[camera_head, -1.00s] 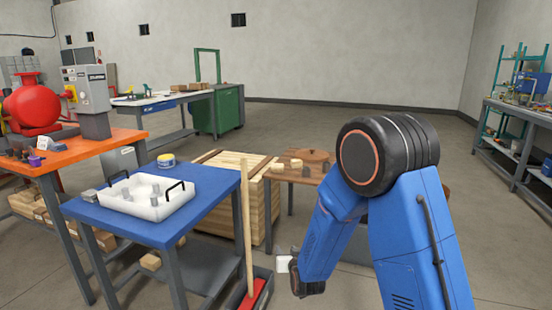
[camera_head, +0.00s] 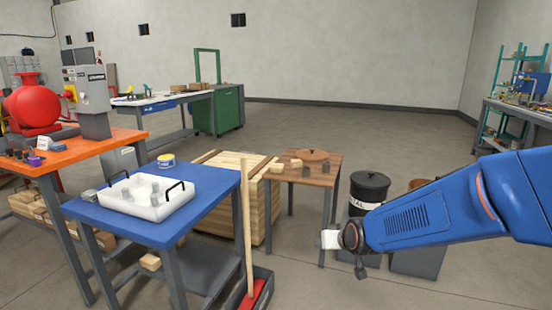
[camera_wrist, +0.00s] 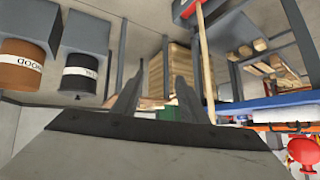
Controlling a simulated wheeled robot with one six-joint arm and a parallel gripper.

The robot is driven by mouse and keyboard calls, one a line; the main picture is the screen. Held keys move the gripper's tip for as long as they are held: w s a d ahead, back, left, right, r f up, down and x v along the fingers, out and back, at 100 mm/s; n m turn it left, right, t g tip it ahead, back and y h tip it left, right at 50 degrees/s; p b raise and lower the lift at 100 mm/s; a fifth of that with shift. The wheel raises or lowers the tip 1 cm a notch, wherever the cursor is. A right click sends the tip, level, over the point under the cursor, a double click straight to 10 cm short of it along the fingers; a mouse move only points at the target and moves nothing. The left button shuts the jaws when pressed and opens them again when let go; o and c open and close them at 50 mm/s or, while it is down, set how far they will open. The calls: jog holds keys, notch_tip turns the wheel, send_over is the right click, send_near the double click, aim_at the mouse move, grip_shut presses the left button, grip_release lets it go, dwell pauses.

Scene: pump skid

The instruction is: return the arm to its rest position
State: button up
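My arm (camera_head: 430,215) reaches in from the right edge of the head view and lies roughly level, its end pointing left. Its end is in the air in front of the small brown table and the bins. In the wrist view the two dark fingers of my gripper (camera_wrist: 158,80) stand apart with nothing held between them. The wrist view appears upside down, and the grey gripper body fills its lower part. In the head view the fingers are too small to make out.
A blue table (camera_head: 215,200) with a white tray (camera_head: 150,212) stands left. A brown table (camera_head: 327,173) is behind my arm's end. A black bin (camera_head: 368,188) and a brown bin (camera_wrist: 20,72) stand close by. A wooden handle (camera_head: 244,230) rises front centre.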

jog(key=s+d+r+g, duration=0.1)
jog(key=s+d, duration=0.3)
jog(key=s, duration=0.6)
jog(key=s+d+r+g+h, duration=0.1)
jog(key=s+d+r+g, duration=0.1)
jog(key=s, duration=0.9)
jog(key=s+d+r+g+h, duration=0.1)
jog(key=s+d+r, duration=0.2)
jog(key=s+d, duration=0.3)
jog(key=s, duration=0.4)
jog(key=shift+s+d+m+g, duration=0.25)
jog(key=shift+s+m+g, duration=0.05)
jog(key=shift+s+m, duration=0.1)
